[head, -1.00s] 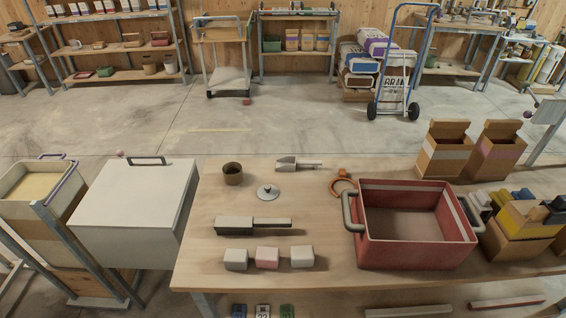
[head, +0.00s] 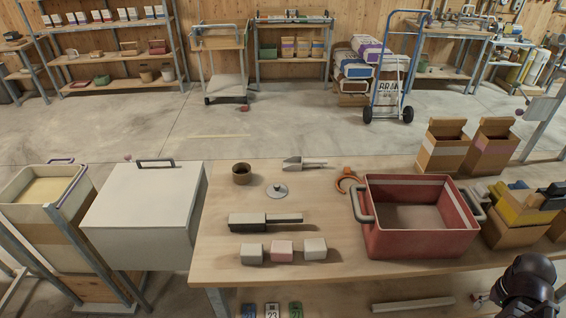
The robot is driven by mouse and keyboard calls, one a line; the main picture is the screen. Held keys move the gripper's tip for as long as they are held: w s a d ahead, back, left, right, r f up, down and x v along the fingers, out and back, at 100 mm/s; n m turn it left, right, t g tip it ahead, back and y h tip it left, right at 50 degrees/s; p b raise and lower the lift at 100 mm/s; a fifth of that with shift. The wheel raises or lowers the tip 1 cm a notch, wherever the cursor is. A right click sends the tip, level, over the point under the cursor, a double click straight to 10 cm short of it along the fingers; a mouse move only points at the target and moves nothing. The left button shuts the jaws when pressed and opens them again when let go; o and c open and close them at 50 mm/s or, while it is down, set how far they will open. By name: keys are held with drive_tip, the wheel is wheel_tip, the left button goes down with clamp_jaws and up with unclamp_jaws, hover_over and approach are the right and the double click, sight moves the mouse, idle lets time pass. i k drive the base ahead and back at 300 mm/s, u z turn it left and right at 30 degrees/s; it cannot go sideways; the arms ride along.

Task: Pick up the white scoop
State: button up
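The white scoop (head: 304,163) lies on the wooden table near its far edge. Its pale bowl is on the left and its handle points right. It lies between a brown cup on the left and an orange ring-shaped tool on the right, apart from both. A dark rounded part of my arm shows at the bottom right corner, far from the scoop. My gripper's fingers cannot be made out in this view.
The table (head: 225,262) also holds a brown cup (head: 241,174), a metal lid (head: 277,191), a brush-like tool (head: 265,219), three small blocks (head: 283,251), an orange tool (head: 348,180) and a large red crate (head: 420,241). A white-lidded bin (head: 145,205) stands left of the table.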

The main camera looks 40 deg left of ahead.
sight(305, 163)
drive_tip(key=z, duration=0.15)
drive_tip(key=k, duration=0.15)
drive_tip(key=u, duration=1.6)
drive_tip(key=k, duration=1.3)
drive_tip(key=z, duration=0.15)
drive_tip(key=i, duration=1.15)
drive_tip(key=z, duration=0.3)
